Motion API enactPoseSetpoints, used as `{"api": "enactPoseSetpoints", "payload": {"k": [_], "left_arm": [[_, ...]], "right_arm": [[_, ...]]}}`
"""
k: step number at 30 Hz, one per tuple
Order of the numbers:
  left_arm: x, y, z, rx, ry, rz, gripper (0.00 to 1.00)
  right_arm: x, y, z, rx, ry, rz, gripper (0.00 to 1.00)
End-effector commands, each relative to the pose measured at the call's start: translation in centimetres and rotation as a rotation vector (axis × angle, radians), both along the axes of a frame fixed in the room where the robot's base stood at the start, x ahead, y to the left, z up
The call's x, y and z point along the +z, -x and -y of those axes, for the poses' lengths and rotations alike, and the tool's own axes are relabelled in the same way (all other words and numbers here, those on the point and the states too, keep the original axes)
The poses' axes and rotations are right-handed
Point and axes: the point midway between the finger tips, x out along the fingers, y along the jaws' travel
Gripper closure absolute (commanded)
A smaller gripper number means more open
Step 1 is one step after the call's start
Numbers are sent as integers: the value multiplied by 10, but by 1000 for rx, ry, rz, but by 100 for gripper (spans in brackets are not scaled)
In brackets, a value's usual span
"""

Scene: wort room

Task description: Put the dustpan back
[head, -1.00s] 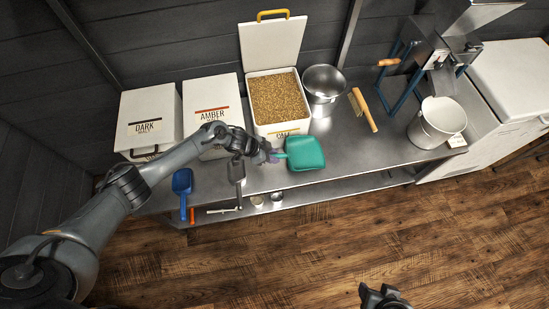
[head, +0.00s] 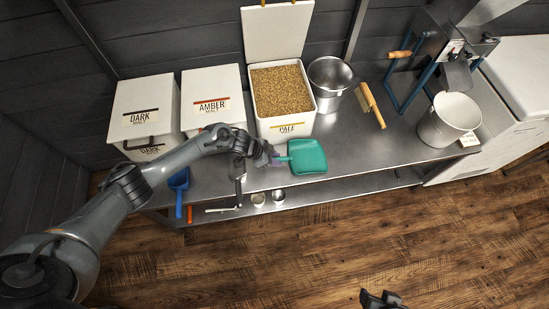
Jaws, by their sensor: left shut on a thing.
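The green dustpan (head: 308,157) is at the front edge of the steel bench, its pan to the right and its handle to the left. My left gripper (head: 274,159) is shut on the dustpan's handle. I cannot tell whether the pan touches the bench top. My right gripper (head: 381,299) is at the bottom edge of the head view, over the floor and away from the bench; its fingers are too cut off to read. A brush with a wooden handle (head: 373,106) lies on the bench, right of the steel pot.
The open pale malt bin (head: 299,126) stands behind the dustpan, with the amber (head: 212,95) and dark (head: 146,108) bins to its left. A steel pot (head: 328,84), a mill with a blue stand (head: 410,88) and a white bucket (head: 449,120) stand rightward. Bench top right of the dustpan is clear.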

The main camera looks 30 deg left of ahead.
Motion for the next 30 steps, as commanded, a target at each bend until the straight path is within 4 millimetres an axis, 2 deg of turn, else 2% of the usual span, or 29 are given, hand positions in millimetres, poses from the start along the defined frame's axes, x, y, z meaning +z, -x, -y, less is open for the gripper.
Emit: {"api": "enactPoseSetpoints", "payload": {"k": [10, 11, 16, 25, 30], "left_arm": [[-1, -1, 0, 1, 1, 2, 100], [-1, -1, 0, 1, 1, 2, 70], [-1, -1, 0, 1, 1, 2, 44], [-2, 1, -1, 0, -1, -1, 43], [8, 5, -6, 1, -1, 0, 43]], "right_arm": [[-2, 0, 0, -1, -2, 0, 43], [-2, 0, -1, -2, -3, 0, 43], [-2, 0, -1, -4, -7, 0, 43], [-1, 0, -2, -7, -10, 0, 43], [4, 0, -2, -7, -10, 0, 43]]}}
